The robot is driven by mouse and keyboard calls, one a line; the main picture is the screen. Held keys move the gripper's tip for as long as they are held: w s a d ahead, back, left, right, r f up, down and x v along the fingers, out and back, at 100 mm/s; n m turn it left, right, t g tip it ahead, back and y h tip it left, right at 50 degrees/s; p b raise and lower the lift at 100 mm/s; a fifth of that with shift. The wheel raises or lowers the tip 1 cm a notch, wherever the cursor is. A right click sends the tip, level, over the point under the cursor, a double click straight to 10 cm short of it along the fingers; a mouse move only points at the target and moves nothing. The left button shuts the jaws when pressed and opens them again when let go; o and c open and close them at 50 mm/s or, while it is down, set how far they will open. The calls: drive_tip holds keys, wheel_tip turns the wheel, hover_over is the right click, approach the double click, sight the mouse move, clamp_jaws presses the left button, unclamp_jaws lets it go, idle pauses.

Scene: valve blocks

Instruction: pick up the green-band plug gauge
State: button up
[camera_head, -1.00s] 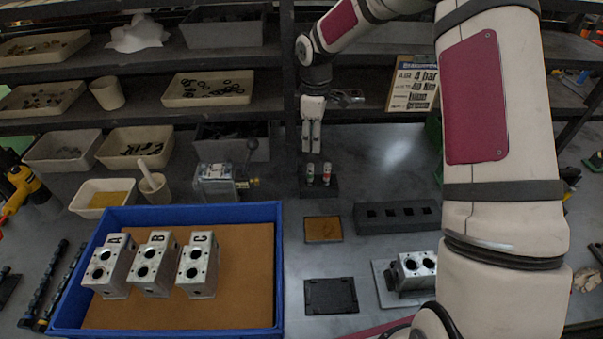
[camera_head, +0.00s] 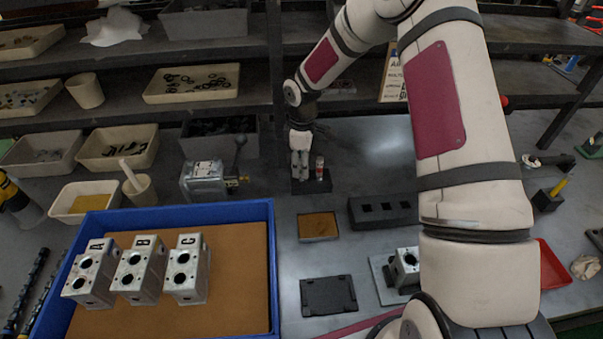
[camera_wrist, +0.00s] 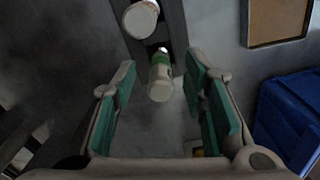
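The green-band plug gauge (camera_wrist: 160,78) stands in a dark holder (camera_head: 312,186); in the wrist view it is pale with a green band. My gripper (camera_wrist: 161,70) is open, with one finger on each side of this gauge and a visible gap to both. In the head view my gripper (camera_head: 300,172) points down over the left side of the holder and hides the green-band gauge. A second gauge with a red band (camera_head: 319,168) stands just to its right; its white end (camera_wrist: 141,18) shows at the top of the wrist view.
A blue tray (camera_head: 274,255) with blocks marked A, B and C stands at the front left. A dark block with square holes (camera_head: 383,212) and a small brown-faced tray (camera_head: 318,226) lie in front of the holder. A metal fixture (camera_head: 205,178) stands left.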

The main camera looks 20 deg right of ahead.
drive_tip(key=shift+f, duration=0.8)
clamp_jaws()
drive_tip(key=shift+r, duration=0.15)
